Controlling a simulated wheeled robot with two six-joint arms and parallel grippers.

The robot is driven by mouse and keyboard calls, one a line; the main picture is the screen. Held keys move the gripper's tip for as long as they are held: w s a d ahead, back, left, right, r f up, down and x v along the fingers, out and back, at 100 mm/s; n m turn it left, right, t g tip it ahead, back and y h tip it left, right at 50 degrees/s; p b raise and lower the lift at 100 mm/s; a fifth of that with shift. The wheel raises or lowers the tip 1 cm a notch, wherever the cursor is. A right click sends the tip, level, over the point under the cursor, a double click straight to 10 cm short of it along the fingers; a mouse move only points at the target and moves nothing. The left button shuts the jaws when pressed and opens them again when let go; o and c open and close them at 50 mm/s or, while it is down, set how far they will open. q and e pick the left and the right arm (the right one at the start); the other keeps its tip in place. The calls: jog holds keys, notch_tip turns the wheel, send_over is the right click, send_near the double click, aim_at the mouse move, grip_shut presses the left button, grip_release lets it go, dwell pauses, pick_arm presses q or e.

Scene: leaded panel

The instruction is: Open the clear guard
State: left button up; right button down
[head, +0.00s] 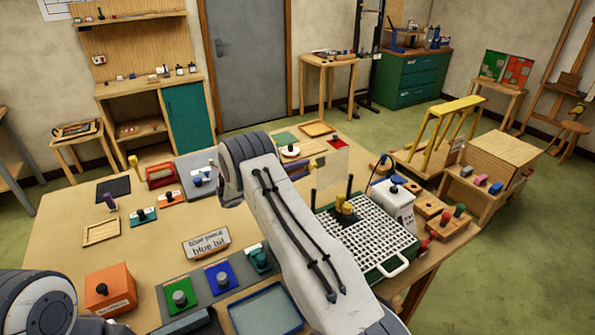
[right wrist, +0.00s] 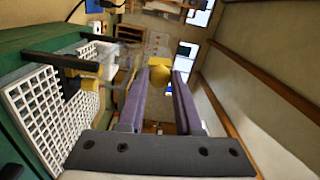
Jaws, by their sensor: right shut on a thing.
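The clear guard (head: 335,166) is a see-through panel standing raised above the far side of the green grinder with the white grid (head: 375,240). Two dark posts stand below it, beside a yellow block (head: 346,208). In the right wrist view, the clear panel (right wrist: 122,58) is faint, left of my fingers. My right gripper (head: 306,167) is at the panel's left edge, partly hidden behind my arm. In the right wrist view its purple fingers (right wrist: 160,85) are shut on a yellow knob (right wrist: 160,72). My left arm enters at the lower left; its gripper is not seen.
A white bottle (head: 398,207) and wooden blocks stand right of the grinder. A sign (head: 206,243), an orange box (head: 110,290) and button blocks (head: 180,295) are on the table's near left. The table between sign and wooden tray (head: 101,232) is partly clear.

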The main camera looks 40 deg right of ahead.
jog(key=c, duration=0.6)
grip_release()
jog(key=shift+a, duration=0.1)
jog(key=shift+a+f+b, duration=0.1)
jog(key=shift+a+b, duration=0.2)
jog(key=shift+b, duration=0.05)
jog(key=shift+w+a+b, duration=0.2)
jog(key=shift+a+b, duration=0.5)
jog(key=shift+a, duration=0.9)
jog(key=shift+w+a+b, duration=0.15)
jog(key=shift+a+b, duration=0.6)
jog(key=shift+a, duration=0.85)
jog(key=shift+w+a+b, duration=0.2)
jog(key=shift+a+b, duration=0.5)
jog(key=shift+a, duration=0.9)
